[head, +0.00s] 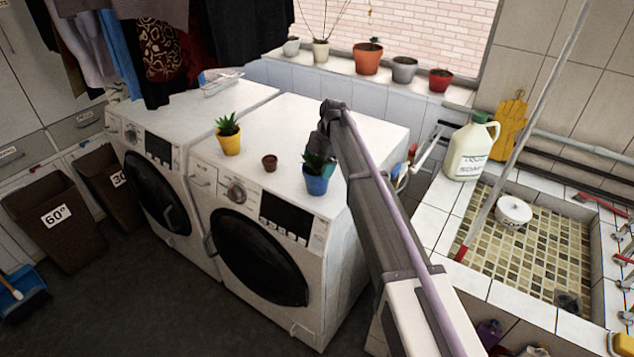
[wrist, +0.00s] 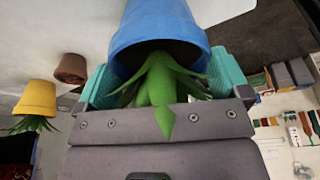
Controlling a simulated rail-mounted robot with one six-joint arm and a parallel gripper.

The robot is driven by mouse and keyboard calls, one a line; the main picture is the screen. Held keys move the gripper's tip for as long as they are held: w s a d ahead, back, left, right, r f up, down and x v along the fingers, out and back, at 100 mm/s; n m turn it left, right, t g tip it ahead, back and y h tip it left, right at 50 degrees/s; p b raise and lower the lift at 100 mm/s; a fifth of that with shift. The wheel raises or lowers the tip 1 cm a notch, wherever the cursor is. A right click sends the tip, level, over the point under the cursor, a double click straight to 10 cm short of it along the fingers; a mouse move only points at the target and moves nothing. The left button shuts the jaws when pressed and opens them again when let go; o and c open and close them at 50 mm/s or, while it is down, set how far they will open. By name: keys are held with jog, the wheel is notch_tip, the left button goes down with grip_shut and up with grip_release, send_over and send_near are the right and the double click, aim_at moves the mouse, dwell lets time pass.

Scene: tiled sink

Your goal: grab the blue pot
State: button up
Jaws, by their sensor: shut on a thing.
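The blue pot (head: 317,185) with a green plant stands near the front right of the right washing machine's white top. My gripper (head: 322,163) reaches down to it from above and behind. In the wrist view, the blue pot (wrist: 160,35) fills the top middle, with its green leaves (wrist: 160,85) pointing toward the gripper's palm. The teal fingers of my gripper (wrist: 162,85) lie on both sides of the pot's rim, shut on it. I cannot tell whether the pot's base touches the machine top.
A small brown pot (head: 270,163) and a yellow pot with a plant (head: 229,137) stand to the left on the same machine. Several pots line the windowsill (head: 340,68) behind. A tiled sink (head: 520,240) with a white jug (head: 472,148) on its edge is at right.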

aim_at(318, 171)
jog(key=shift+c, duration=0.8)
notch_tip(318, 171, up, 10)
jog(key=p, duration=1)
